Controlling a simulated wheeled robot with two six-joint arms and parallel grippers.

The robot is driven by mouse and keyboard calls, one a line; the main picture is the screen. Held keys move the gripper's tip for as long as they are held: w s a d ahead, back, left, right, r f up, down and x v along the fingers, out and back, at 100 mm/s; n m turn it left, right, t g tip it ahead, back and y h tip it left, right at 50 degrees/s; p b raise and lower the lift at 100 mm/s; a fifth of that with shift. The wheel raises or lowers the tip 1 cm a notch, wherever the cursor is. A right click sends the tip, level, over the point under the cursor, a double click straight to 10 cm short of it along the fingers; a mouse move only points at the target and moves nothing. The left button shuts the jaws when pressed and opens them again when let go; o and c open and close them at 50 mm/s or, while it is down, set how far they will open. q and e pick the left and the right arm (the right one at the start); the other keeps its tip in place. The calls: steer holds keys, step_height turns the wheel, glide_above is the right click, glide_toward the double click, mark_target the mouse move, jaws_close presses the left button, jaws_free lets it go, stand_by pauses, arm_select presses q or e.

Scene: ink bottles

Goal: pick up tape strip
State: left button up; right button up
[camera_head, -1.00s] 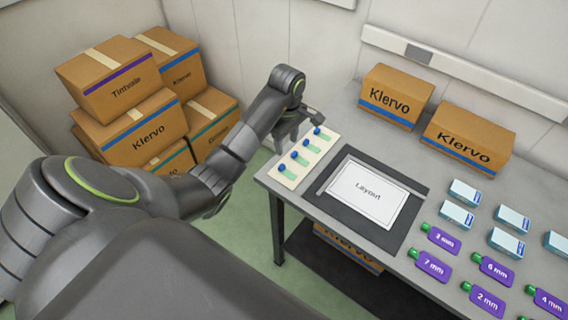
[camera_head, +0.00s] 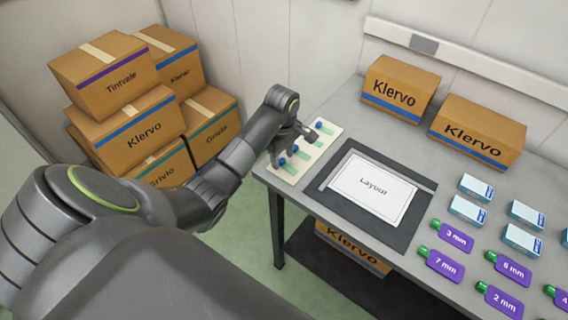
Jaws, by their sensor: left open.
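Several green tape strips with blue ends lie on a cream card (camera_head: 332,138) at the left corner of the grey table. One tape strip (camera_head: 326,129) shows clearly near the card's far end. Another strip (camera_head: 287,167) shows near the card's front end. My left gripper (camera_head: 291,150) is open and pointing down over the middle of the card, and it partly hides the strips there. I cannot tell whether its fingers touch a strip. My right gripper is not in view.
A dark mat with a white Layout sheet (camera_head: 373,188) lies right of the card. Two Klervo cartons (camera_head: 400,88) stand at the back. More cartons (camera_head: 140,128) are stacked left of the table.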

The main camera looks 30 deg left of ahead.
mark_target(283, 160)
arm_select(q)
steer(key=shift+f, duration=0.4)
steer(key=shift+c, duration=0.2)
steer(key=c, duration=0.7)
steer(key=shift+c, duration=0.2)
steer(key=shift+r, duration=0.35)
step_height(283, 160, up, 3)
steer(key=shift+r, duration=0.2)
steer(key=shift+r+p, duration=2.6)
steer(key=shift+r, duration=0.35)
